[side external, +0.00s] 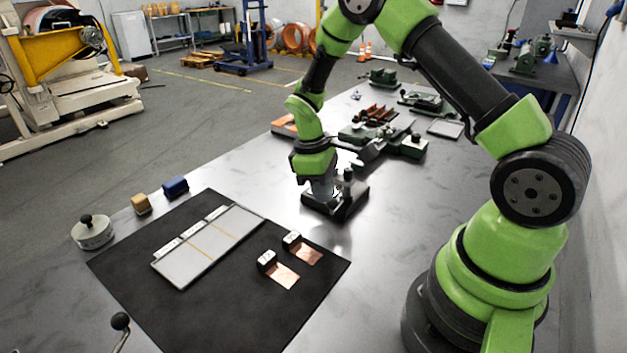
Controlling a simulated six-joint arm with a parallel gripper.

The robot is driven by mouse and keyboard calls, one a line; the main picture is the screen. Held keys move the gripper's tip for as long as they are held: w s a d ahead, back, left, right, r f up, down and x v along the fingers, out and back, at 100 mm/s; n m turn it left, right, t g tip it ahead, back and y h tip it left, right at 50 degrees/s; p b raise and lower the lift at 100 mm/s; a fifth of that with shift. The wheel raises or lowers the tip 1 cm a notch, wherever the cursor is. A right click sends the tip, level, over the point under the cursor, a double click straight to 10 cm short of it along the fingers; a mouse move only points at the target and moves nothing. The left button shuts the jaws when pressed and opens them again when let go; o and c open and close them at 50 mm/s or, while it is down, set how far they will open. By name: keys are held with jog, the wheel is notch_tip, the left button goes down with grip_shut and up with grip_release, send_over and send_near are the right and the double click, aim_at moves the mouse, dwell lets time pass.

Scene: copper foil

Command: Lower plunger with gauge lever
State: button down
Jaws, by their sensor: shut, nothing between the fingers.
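A small dark device on a flat black base (350,206), which looks like the gauge, stands on the table right under my arm. A short dark upright with a knob-like top (348,176) rises at its right side. My gripper (324,196) points down at the left of this upright, over or against the device. It is shut with nothing held. The arm hides much of the device. I cannot make out the plunger or the lever clearly, nor whether the fingers touch them.
A black mat (225,320) holds a pale plate (208,245) and two copper foil pieces (282,276) with small blocks. A round knobbed weight (92,232), a tan block (141,203) and a blue block (175,186) line the left edge. Green-and-black tools (412,146) crowd the table behind my gripper.

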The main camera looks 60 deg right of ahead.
jog(key=s+n, duration=0.2)
jog(key=n, duration=0.1)
jog(key=shift+s+h, duration=0.2)
jog(key=shift+h, duration=0.1)
jog(key=shift+s+d+n+t, duration=0.15)
jog(key=shift+s+n, duration=0.25)
jog(key=shift+n, duration=0.35)
jog(key=shift+s+d+n+t, duration=0.15)
jog(key=shift+s+n, duration=0.2)
jog(key=shift+n, duration=0.4)
jog(key=shift+w+a+r, duration=0.15)
jog(key=shift+w+a, duration=0.15)
jog(key=shift+a, duration=0.05)
jog(key=w+a+r, duration=0.3)
jog(key=r, duration=0.8)
jog(key=shift+w, duration=0.4)
jog(key=shift+a, duration=0.1)
